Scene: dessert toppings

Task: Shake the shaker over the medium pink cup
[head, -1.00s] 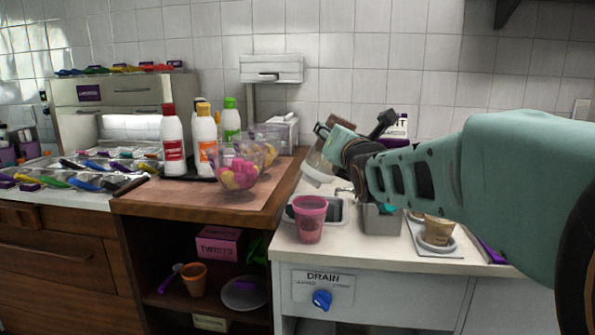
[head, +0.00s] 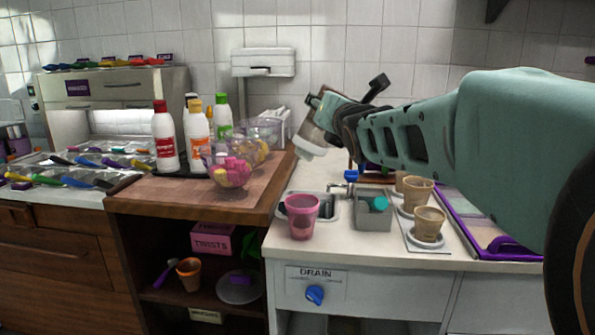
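The medium pink cup (head: 302,217) stands upright on the white counter near its front edge, in front of the small sink. My gripper (head: 326,112) is above and behind the cup in the picture, slightly to its right. It is shut on the shaker (head: 312,139), a clear and brownish container with a pale end, held tilted with that end pointing down and left. The shaker is well above the counter and apart from the cup. I cannot tell whether it is directly over the cup. The gripper's fingers partly hide the shaker's upper part.
A grey bin (head: 374,217) with a teal item stands right of the cup. Tan cups (head: 428,226) and a purple tray (head: 490,240) are farther right. Sauce bottles (head: 165,140) and clear bowls (head: 231,168) stand on the wooden counter at left.

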